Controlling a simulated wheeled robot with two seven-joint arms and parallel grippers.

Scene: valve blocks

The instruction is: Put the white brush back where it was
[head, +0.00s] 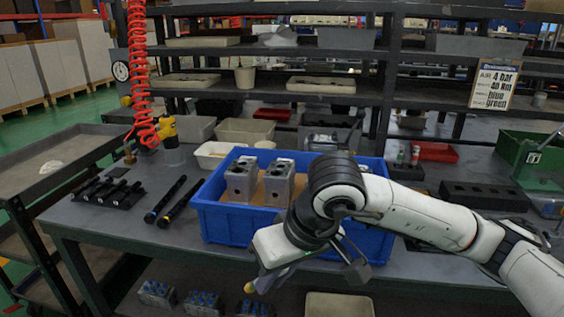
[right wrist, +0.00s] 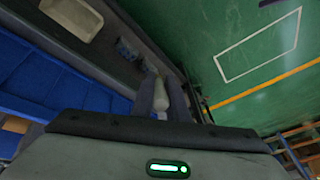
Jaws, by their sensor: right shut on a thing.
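My right gripper (head: 262,282) reaches across the front of the blue crate and points down, past the table's front edge. In the right wrist view my right gripper (right wrist: 161,98) is shut on a pale, whitish piece (right wrist: 160,104), which fits the white brush. Only part of it shows between the fingers; the rest is hidden. In the head view a small yellowish tip (head: 250,287) shows at the fingers, and I cannot tell which part of the brush it is. My left gripper is not in view.
A blue crate (head: 222,226) holds grey metal blocks (head: 241,182). Two black tools (head: 172,200) and a black rack (head: 107,193) lie to its left. Below are blue-marked blocks (head: 203,301) and a beige tray (head: 339,304). A red coiled hose (head: 139,75) hangs at left.

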